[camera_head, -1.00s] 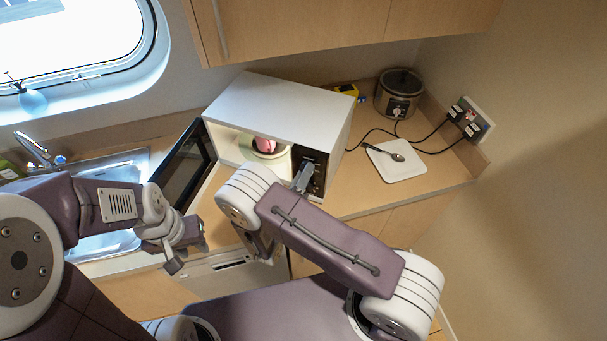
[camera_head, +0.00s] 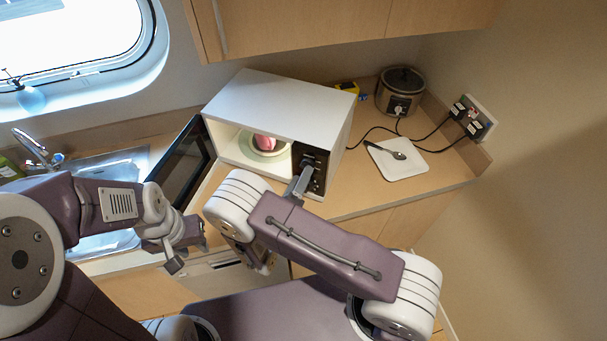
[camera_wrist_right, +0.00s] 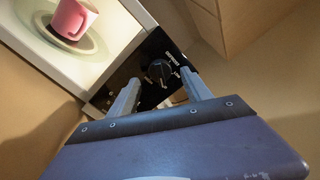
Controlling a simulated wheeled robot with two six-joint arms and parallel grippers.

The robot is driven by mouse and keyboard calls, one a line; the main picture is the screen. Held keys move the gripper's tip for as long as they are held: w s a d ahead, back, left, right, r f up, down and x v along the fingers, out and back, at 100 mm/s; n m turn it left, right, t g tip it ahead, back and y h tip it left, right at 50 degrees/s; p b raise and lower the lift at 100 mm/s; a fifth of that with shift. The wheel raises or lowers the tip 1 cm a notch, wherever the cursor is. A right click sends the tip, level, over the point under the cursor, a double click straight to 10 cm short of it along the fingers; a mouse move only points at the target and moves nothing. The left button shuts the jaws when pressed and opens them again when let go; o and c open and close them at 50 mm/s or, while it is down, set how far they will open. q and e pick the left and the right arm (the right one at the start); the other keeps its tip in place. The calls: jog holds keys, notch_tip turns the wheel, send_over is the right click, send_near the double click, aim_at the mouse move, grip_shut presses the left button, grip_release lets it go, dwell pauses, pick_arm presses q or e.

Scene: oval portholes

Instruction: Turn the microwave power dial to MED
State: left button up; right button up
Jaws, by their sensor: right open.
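The white microwave (camera_head: 280,105) stands on the counter with its door (camera_head: 185,165) swung open to the left. Its black control panel (camera_head: 318,165) is on the right of the front. In the right wrist view a round black power dial (camera_wrist_right: 159,70) shows on the panel; its setting is too small to read. My right gripper (camera_wrist_right: 160,88) is open, its fingers either side of and just short of the dial, apart from it as far as I can see. It also shows in the head view (camera_head: 303,177). My left gripper (camera_head: 188,245) is over the counter's front edge; its jaws are unclear.
A pink mug (camera_head: 265,142) on a plate sits inside the microwave. A slow cooker (camera_head: 400,90), a white board (camera_head: 398,165) with a dark utensil, and cables lie to the right. The sink (camera_head: 105,170) is at the left.

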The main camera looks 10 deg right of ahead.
jog(key=b+v, duration=0.1)
jog(key=v, duration=0.5)
jog(key=shift+b, duration=0.35)
jog(key=shift+a, duration=0.1)
